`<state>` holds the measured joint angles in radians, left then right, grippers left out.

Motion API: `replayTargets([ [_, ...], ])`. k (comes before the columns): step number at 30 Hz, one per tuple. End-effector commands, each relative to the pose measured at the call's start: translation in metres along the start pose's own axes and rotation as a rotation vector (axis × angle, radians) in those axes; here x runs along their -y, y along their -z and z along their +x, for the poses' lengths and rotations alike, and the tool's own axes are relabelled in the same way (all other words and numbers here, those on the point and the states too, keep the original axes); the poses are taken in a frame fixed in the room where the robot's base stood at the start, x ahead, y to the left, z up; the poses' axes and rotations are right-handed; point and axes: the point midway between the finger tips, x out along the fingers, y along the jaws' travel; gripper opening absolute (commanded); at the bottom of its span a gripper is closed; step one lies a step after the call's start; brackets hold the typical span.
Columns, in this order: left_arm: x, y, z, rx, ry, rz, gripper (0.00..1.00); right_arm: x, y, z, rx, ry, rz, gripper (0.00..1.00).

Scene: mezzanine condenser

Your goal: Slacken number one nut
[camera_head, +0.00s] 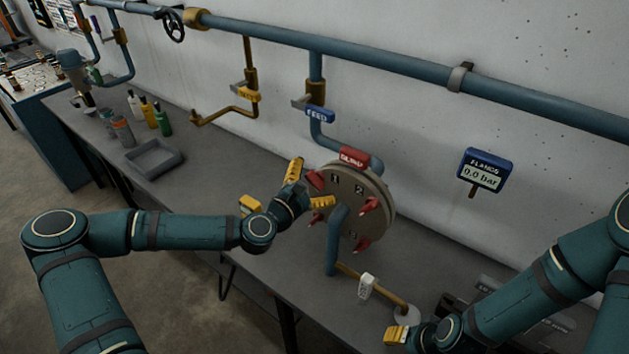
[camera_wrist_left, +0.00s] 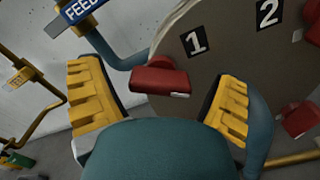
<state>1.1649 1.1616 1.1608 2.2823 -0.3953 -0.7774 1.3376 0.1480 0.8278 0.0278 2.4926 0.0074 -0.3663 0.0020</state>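The round flange (camera_head: 345,188) stands upright on the bench, with number labels and several red nuts on its face. The number one nut (camera_head: 315,180) is at its upper left beside the label 1. In the left wrist view this nut (camera_wrist_left: 160,80) shows between my fingers, ahead of them. My left gripper (camera_head: 309,184) is open, one yellow finger on each side of the nut; I see no contact. My right gripper (camera_head: 397,335) is low near the bench front, and its opening cannot be made out.
The gauge (camera_head: 485,170) on the wall reads 0.0 bar.

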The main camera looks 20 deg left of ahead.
Motion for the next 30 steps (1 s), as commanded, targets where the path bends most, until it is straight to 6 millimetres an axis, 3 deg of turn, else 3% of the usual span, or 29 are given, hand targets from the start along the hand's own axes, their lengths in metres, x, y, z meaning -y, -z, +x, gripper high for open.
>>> replayTargets([
  [8, 0.001, 0.001, -0.003, -0.001, 0.002, 0.000, 0.89, 0.000, 0.000, 0.000, 0.000, 0.000, 0.000, 0.47],
  [21, 0.000, 0.001, -0.062, -0.002, 0.000, 0.000, 0.89, 0.000, 0.000, 0.000, 0.000, 0.000, 0.000, 0.47],
  [30, 0.000, 0.000, -0.075, -0.001, 0.001, 0.000, 0.89, 0.000, 0.000, 0.000, 0.000, 0.000, 0.000, 0.47],
])
